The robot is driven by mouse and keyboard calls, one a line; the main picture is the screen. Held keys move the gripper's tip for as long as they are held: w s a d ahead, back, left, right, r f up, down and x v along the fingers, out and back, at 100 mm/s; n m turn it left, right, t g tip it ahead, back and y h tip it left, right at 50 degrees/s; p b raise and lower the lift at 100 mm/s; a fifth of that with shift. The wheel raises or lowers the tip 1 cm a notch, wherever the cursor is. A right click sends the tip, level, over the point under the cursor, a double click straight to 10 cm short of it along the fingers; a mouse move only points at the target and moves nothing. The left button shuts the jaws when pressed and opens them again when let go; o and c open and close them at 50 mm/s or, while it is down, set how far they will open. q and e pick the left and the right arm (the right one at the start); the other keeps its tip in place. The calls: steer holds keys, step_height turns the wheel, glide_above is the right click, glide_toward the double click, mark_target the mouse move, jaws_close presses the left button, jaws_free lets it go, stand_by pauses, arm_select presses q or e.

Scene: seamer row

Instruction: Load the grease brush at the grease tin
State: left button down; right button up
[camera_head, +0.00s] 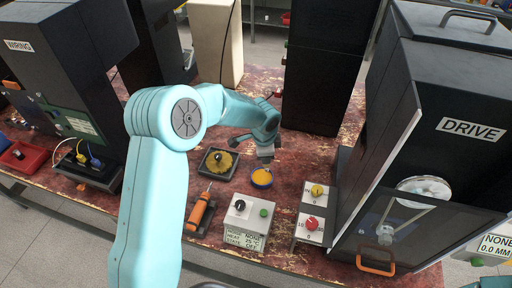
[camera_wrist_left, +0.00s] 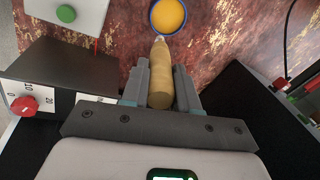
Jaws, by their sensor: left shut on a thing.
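The grease tin (camera_head: 261,178) is a small round tin with a blue rim and orange-yellow grease, on the worn red bench. It also shows at the top of the left wrist view (camera_wrist_left: 168,15). My left gripper (camera_head: 265,155) is just behind the tin in the head view. In the left wrist view my left gripper (camera_wrist_left: 160,85) is shut on the tan handle of the grease brush (camera_wrist_left: 161,78). The brush's narrow far end points at the tin's near rim. I cannot tell whether it touches the rim, and its bristles are not clear. My right gripper is out of view.
A black tray with a yellow disc (camera_head: 218,163) lies left of the tin. An orange-handled tool (camera_head: 200,213), a control box (camera_head: 248,217) and a red-and-yellow knob panel (camera_head: 313,210) stand in front. The DRIVE cabinet (camera_head: 440,120) blocks the right; a black column (camera_head: 325,80) stands behind.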

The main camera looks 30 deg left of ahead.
arm_select(q)
steer(key=a+f+m, duration=0.2)
steer(key=f+m, duration=0.1)
steer(key=f, duration=0.1)
steer(key=w+a+f+m+t+h+p, duration=0.1)
steer(key=a+f+m, duration=0.1)
steer(key=f, duration=0.3)
steer(key=shift+w+a+f+m+h+p, duration=0.3)
steer(key=shift+a+m, duration=0.1)
steer(key=shift+a, duration=0.1)
steer(key=shift+f+b, duration=0.6)
stand_by(1.1)
steer(key=shift+s+f+b, duration=0.1)
steer(key=shift+b, duration=0.25)
stand_by(1.5)
